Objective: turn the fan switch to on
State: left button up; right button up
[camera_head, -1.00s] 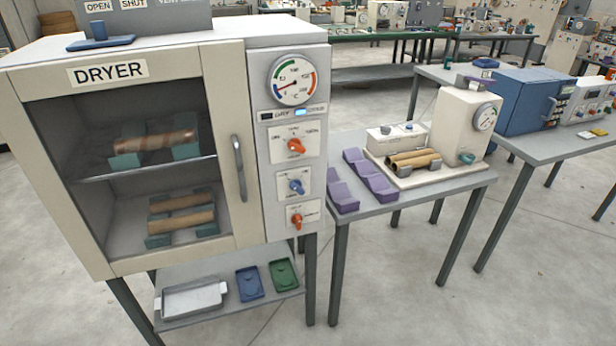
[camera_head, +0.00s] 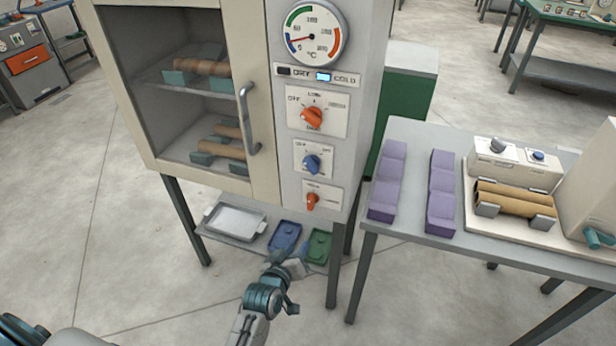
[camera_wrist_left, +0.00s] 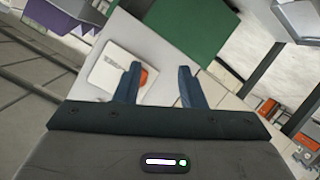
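The dryer's control panel (camera_head: 317,145) carries a large orange knob (camera_head: 312,117), a blue knob (camera_head: 311,164) and a small orange knob (camera_head: 312,201), one below another. Their labels are too small to read surely, so I cannot tell which is the fan switch. My left gripper (camera_head: 287,264) is below the panel, in front of the lower shelf, apart from the knobs. In the left wrist view its two fingers (camera_wrist_left: 158,86) stand apart with nothing held. An orange knob (camera_wrist_left: 146,76) on a white plate (camera_wrist_left: 106,72) shows beyond them, partly behind one finger. My right gripper is not in view.
The dryer door (camera_head: 265,178) is shut, its handle (camera_head: 246,118) left of the panel. The lower shelf holds a metal tray (camera_head: 234,222), a blue tray (camera_head: 285,236) and a green tray (camera_head: 319,246). A table (camera_head: 412,140) with purple blocks (camera_head: 441,190) stands right.

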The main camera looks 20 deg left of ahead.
aim_at(309, 169)
pick_arm(q)
notch_tip(309, 169, up, 18)
jog(key=n+t, duration=0.2)
jog(key=t, duration=0.2)
jog(key=w+p, duration=0.1)
jog(key=w, duration=0.4)
jog(key=w+p, duration=0.1)
jog(key=w, duration=0.3)
jog(key=shift+w+a+r, duration=0.15)
jog(key=shift+w, duration=0.65)
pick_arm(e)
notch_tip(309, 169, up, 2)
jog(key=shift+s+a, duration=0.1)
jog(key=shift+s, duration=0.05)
pick_arm(q)
grip_shut()
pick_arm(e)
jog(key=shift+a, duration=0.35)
